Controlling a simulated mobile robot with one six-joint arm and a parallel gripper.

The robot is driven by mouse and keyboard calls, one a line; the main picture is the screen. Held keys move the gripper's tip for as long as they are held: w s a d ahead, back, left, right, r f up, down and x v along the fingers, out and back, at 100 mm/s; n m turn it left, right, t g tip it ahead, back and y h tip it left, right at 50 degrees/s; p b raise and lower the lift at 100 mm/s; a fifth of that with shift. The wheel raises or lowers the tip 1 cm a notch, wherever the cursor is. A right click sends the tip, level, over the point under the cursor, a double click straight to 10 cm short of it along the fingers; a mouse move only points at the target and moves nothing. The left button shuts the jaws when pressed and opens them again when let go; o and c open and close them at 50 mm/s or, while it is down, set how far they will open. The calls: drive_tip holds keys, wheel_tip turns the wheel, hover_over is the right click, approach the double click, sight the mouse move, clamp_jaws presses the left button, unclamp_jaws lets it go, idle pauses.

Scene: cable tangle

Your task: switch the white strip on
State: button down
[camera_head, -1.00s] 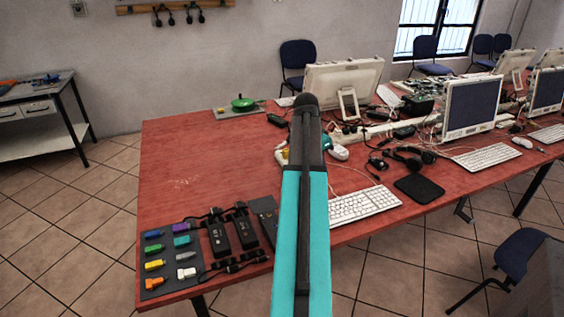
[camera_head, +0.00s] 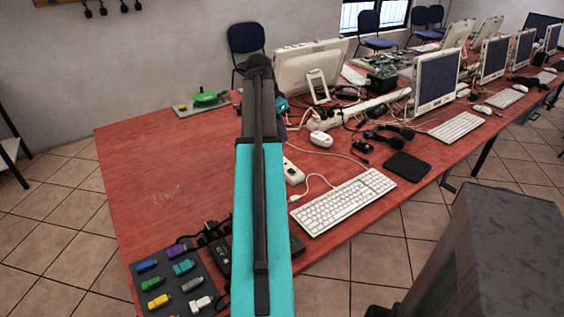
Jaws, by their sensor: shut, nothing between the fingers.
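A long white strip (camera_head: 372,105) with plugs and cables on it lies on the red table behind the keyboard in the head view. A second, shorter white piece (camera_head: 294,173) with a dark spot, perhaps the end of another strip, shows just right of my arm. My arm hides what lies to its left. I cannot tell which is the strip named in the task, and no switch state can be read. My teal and black arm stands in the middle of the view. My gripper is not visible; the arm's links hide it.
On the red table (camera_head: 150,185) stand monitors (camera_head: 435,82), a keyboard (camera_head: 345,200), a mouse (camera_head: 321,139), a headset (camera_head: 388,140) and loose cables. A dark mat (camera_head: 172,262) with coloured sticks lies front left. A green item (camera_head: 207,98) sits far left. The left table middle is clear.

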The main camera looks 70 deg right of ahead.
drive_tip(key=shift+f, duration=0.15)
drive_tip(key=p, duration=0.1)
hover_over(292, 170)
drive_tip(key=f, duration=1.1)
drive_tip(key=shift+w+a, duration=0.3)
drive_tip(key=shift+a, duration=0.1)
drive_tip(key=shift+a+p+x, duration=0.25)
drive_tip(key=shift+p+x, duration=0.05)
drive_tip(key=shift+x, duration=0.8)
drive_tip(key=shift+w+f, duration=0.1)
drive_tip(key=shift+w, duration=0.05)
drive_tip(key=shift+w+a+f, duration=0.1)
drive_tip(key=shift+a, duration=0.05)
